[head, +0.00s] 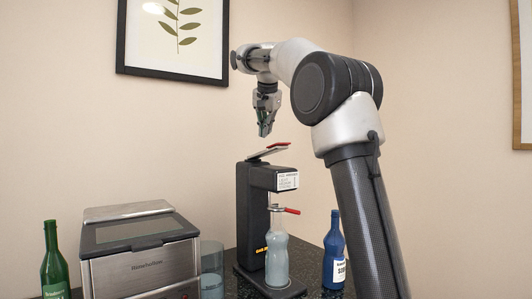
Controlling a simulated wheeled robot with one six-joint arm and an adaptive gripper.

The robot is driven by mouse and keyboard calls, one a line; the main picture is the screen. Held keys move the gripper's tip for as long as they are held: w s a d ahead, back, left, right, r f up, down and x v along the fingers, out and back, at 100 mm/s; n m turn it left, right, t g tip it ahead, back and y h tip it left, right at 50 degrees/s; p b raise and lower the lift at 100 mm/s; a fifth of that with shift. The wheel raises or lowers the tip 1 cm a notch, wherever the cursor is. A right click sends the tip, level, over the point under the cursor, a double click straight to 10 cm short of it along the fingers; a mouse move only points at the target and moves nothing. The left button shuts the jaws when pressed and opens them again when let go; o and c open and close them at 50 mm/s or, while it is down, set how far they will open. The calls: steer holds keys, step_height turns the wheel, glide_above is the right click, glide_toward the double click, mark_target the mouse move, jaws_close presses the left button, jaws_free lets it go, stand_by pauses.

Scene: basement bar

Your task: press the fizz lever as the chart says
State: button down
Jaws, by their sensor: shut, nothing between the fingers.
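The fizz machine (245,215) is a black stand on the dark counter, with a clear bottle of pale liquid (277,255) upright on its base under the head. A red-tipped lever (270,150) tilts up on top of the machine. A small white chart (287,180) is fixed to the front of the head; its print is too small to read. A second red piece (288,210) sticks out near the bottle's neck. My gripper (264,130) points down, shut and empty, just above the top lever and apart from it.
A silver ice maker (140,262) stands left of the machine, with a glass (212,272) between them. A green bottle (54,265) is at far left. A blue bottle (334,258) stands close right. Framed pictures hang on the walls.

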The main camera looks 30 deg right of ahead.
steer(key=shift+s+f, duration=0.2)
steer(key=shift+f, duration=0.6)
steer(key=shift+s+f, duration=0.2)
steer(key=shift+f, duration=0.55)
steer(key=shift+f, duration=0.15)
steer(key=shift+s+d+f, duration=0.1)
steer(key=shift+f, duration=0.15)
steer(key=shift+s+f, duration=0.2)
steer(key=shift+f, duration=0.75)
stand_by(1.1)
steer(key=shift+w+r, duration=0.2)
steer(key=shift+r, duration=0.5)
steer(key=shift+w+r, duration=0.15)
steer(key=shift+r, duration=0.5)
steer(key=shift+w+r, duration=0.2)
steer(key=shift+r, duration=0.6)
steer(key=shift+w+r, duration=0.2)
steer(key=shift+r, duration=0.65)
steer(key=shift+w+r, duration=0.2)
steer(key=shift+r, duration=0.6)
